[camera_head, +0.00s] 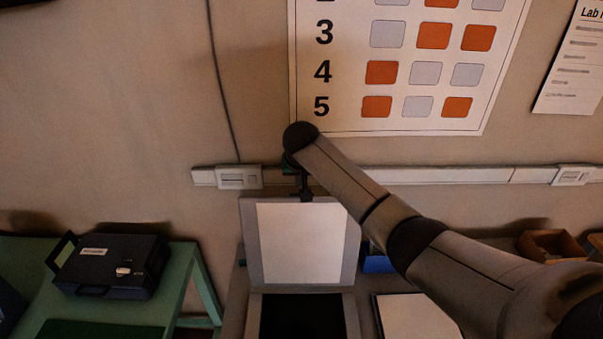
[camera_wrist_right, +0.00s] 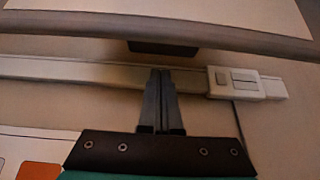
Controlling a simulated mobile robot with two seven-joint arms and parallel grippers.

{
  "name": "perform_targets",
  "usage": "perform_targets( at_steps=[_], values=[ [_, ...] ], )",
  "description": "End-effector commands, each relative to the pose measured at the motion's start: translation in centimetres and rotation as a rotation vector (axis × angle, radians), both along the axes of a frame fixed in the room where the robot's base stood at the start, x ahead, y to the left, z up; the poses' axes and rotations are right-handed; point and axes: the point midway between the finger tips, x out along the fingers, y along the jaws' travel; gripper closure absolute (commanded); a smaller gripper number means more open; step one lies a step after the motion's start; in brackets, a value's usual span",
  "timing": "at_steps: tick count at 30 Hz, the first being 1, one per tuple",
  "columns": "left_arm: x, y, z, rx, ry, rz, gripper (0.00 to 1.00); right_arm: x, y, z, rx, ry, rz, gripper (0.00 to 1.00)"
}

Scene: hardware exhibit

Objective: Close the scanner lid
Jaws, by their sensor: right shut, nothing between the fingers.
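The scanner lid (camera_head: 249,245) stands open and nearly upright, its pale inner panel facing me. Below it is the dark scanner bed (camera_head: 300,318), cut off by the bottom of the picture. My right gripper (camera_head: 306,196) points down at the middle of the lid's top edge. In the right wrist view, its two fingers (camera_wrist_right: 161,72) are together with nothing between them. The lid's grey edge (camera_wrist_right: 90,21) crosses the top of that view, with a dark part (camera_wrist_right: 163,48) beside it. I cannot tell whether the fingertips touch the lid. My left gripper is out of view.
A wall with a cable trunk (camera_head: 440,176) and a socket (camera_head: 239,177) stands close behind the scanner. A poster (camera_head: 405,120) hangs above. A black case (camera_head: 110,264) sits on a green table at the left. A white-topped item (camera_head: 415,316) lies right of the scanner.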

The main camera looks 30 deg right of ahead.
Motion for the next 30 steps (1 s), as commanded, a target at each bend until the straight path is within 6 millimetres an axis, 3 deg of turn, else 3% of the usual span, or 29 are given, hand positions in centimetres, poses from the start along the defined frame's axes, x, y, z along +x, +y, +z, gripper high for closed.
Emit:
perform_targets(
  at_steps=[3, 12, 30],
  values=[
    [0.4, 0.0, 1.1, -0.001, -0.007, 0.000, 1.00, -1.2, 0.6, 0.5, -0.001, -0.001, 0.002, 1.00],
    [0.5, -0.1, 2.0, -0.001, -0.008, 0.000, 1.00, -2.9, 1.4, 0.7, 0.000, -0.001, 0.000, 1.00],
    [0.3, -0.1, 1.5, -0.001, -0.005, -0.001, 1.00, -2.7, 1.4, 0.6, -0.011, -0.024, 0.001, 1.00]
  ],
)
